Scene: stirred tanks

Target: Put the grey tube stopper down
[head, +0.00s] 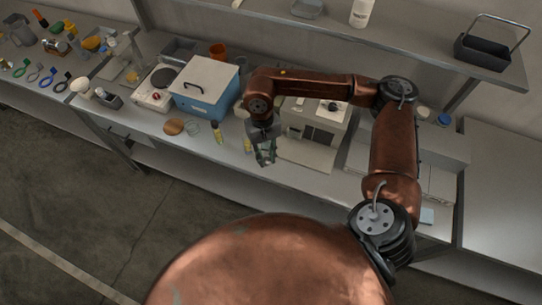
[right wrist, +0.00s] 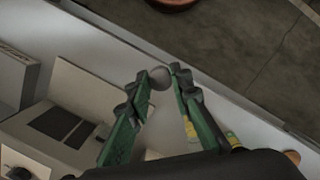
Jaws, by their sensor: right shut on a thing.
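My right gripper (head: 265,157) hangs over the front part of the bench, pointing down. In the right wrist view the gripper (right wrist: 160,82) is shut on the grey tube stopper (right wrist: 160,76). The stopper is a small round grey piece between the two fingertips. Below it in that view is the pale bench top near its front edge; I cannot tell how high it is held. In the head view the stopper is too small to make out. My left gripper is not in view.
A blue box with a white lid (head: 206,85) and a hotplate (head: 156,88) stand left of the gripper. A yellow-marked vial (head: 217,132) and a round brown piece (head: 174,127) lie nearer. A grey instrument (head: 315,125) stands to the right. The bench's front strip (head: 300,182) is clear.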

